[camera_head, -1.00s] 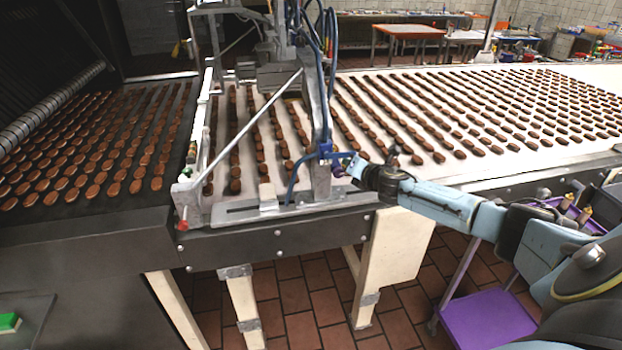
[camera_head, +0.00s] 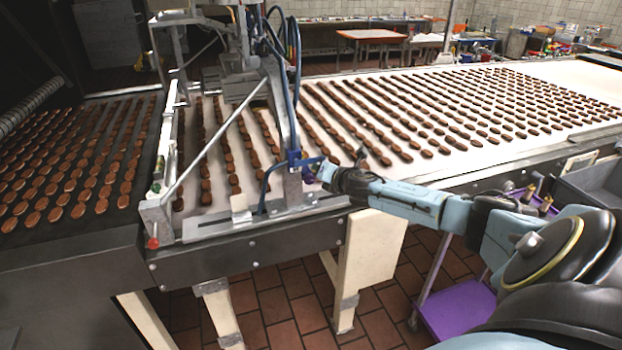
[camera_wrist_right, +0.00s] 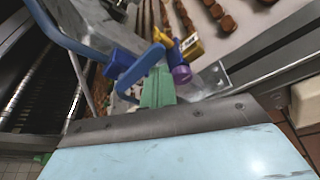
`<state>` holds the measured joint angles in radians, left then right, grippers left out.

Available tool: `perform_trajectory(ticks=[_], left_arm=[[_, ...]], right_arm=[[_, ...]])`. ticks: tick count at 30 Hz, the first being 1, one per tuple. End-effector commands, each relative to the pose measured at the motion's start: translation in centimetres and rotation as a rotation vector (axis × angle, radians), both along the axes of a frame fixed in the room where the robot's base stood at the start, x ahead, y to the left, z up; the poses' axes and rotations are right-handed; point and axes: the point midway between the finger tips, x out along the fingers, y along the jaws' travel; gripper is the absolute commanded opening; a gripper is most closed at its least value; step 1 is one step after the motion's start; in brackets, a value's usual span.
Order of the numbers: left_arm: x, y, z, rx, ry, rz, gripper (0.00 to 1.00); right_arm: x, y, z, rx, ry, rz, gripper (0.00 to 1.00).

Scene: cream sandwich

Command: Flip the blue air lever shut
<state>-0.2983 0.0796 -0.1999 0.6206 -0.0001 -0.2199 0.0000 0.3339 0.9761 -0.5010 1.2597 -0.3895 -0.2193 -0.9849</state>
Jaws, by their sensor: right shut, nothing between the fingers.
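The blue air lever (camera_head: 308,161) is on the upright metal post at the front of the depositing machine, where blue hoses run. In the head view it sticks out to the right, roughly level. In the right wrist view the blue lever (camera_wrist_right: 138,69) slants across the picture, close in front of my gripper's mount. My right gripper (camera_head: 321,173) is shut and empty, just right of and slightly below the lever. I cannot tell whether it touches the lever. Its fingertips are hard to make out. My left gripper is out of view.
The white conveyor belt (camera_head: 470,158) carries rows of brown biscuits. A diagonal metal bar (camera_head: 215,140) and a red-tipped knob (camera_head: 152,243) stand left of the post. A purple-shelved cart (camera_head: 458,305) and a grey bin (camera_head: 590,190) are at the right. Tiled floor shows below.

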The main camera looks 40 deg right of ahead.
Motion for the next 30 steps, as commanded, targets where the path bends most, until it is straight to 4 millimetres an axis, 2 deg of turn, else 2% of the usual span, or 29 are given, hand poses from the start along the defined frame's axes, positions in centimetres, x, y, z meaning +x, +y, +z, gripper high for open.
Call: perform_trajectory(ticks=[8, 12, 21, 30], left_arm=[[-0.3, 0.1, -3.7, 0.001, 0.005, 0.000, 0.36], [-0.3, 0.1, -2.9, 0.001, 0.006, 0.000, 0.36], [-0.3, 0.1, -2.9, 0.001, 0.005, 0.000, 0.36], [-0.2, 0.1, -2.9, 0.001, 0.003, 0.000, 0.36]], right_arm=[[0.0, 0.0, -4.5, 0.002, 0.002, -0.001, 0.00], [-1.9, 0.8, -3.1, -0.002, 0.005, 0.002, 0.00], [-5.8, 2.6, -1.8, -0.001, 0.008, 0.002, 0.00], [-8.2, 3.8, -0.8, 0.001, 0.007, 0.001, 0.00]])
